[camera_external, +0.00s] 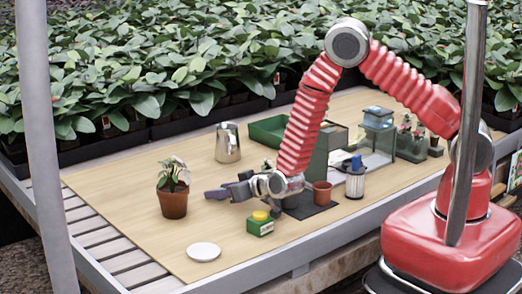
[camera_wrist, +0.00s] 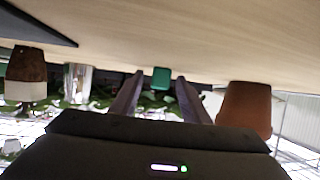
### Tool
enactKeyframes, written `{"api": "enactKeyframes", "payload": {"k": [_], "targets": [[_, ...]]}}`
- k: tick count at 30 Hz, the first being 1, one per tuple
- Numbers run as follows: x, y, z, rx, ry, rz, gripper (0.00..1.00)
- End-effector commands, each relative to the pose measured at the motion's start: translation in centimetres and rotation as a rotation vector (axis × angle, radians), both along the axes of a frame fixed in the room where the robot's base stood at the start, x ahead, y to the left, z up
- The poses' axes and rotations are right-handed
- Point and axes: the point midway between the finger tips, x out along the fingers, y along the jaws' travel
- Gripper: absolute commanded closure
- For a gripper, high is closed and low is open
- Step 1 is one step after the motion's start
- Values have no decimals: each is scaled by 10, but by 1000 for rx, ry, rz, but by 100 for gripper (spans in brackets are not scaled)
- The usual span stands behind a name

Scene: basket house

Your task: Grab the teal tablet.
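A small teal upright block (camera_wrist: 161,78), likely the teal tablet, shows ahead between my fingers in the wrist view, which looks upside down. It stands beyond the fingertips, apart from them. I cannot make it out in the external view. My gripper (camera_external: 219,193) is low over the left middle of the table, pointing left. In the wrist view its two dark fingers (camera_wrist: 157,88) are spread with nothing between them, so it is open and empty.
A potted plant (camera_external: 173,203) stands left of my gripper, and a metal pitcher (camera_external: 228,146) behind it. A green box with a yellow top (camera_external: 261,227) and a white plate (camera_external: 204,252) lie in front.

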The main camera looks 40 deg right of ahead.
Motion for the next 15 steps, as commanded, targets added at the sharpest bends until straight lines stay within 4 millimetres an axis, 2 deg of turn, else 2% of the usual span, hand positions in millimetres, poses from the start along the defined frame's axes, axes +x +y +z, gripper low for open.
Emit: {"api": "enactKeyframes", "payload": {"k": [2, 15], "targets": [[0, 0, 0, 0, 0, 0, 63], [0, 0, 0, 0, 0, 0, 94]]}}
